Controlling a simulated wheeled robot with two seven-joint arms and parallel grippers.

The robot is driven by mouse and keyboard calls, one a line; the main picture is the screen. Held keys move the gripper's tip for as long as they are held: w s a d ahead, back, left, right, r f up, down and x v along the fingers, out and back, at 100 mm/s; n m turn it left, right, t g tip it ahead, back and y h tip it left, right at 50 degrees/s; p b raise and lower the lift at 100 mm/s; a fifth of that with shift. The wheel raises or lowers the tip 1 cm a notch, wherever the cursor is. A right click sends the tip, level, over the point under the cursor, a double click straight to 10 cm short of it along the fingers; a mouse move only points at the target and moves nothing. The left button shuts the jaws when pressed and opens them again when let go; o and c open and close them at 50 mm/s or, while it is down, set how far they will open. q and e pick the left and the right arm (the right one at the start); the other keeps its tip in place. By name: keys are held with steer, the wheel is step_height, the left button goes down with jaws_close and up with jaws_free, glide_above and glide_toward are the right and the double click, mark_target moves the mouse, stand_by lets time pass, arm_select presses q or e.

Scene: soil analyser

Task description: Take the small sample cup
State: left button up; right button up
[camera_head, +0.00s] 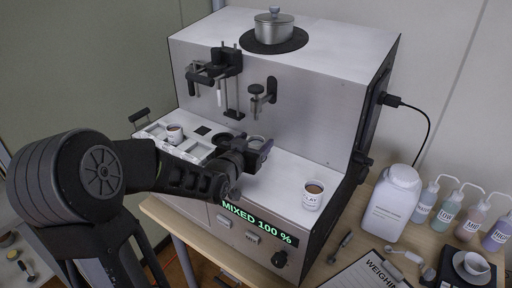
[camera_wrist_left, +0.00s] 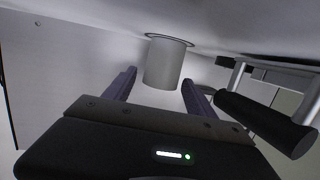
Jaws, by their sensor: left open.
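My left gripper (camera_head: 257,151) is at the middle of the analyser's front ledge in the head view. In the left wrist view the gripper (camera_wrist_left: 159,80) is open, with its two dark fingers apart. A small plain grey-white cup (camera_wrist_left: 163,64) shows between and beyond the fingertips; I cannot tell whether they touch it. In the head view a cup (camera_head: 254,141) shows just behind the gripper, partly hidden by it. A cup labelled CLAY (camera_head: 312,199) stands on the ledge at the right.
The analyser (camera_head: 300,80) carries a lidded pot (camera_head: 274,26) on top and clamp fittings (camera_head: 216,68) on its front. A black handle (camera_wrist_left: 265,122) is close to the right finger in the wrist view. A white jug (camera_head: 392,203), several bottles and a clipboard (camera_head: 368,276) are at the right.

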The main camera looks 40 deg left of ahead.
arm_select(q)
steer(key=shift+w+a+f, duration=0.1)
steer(key=shift+w+f, duration=0.05)
steer(key=shift+w, duration=0.4)
steer(key=shift+c, duration=0.2)
jaws_close()
stand_by(0.5)
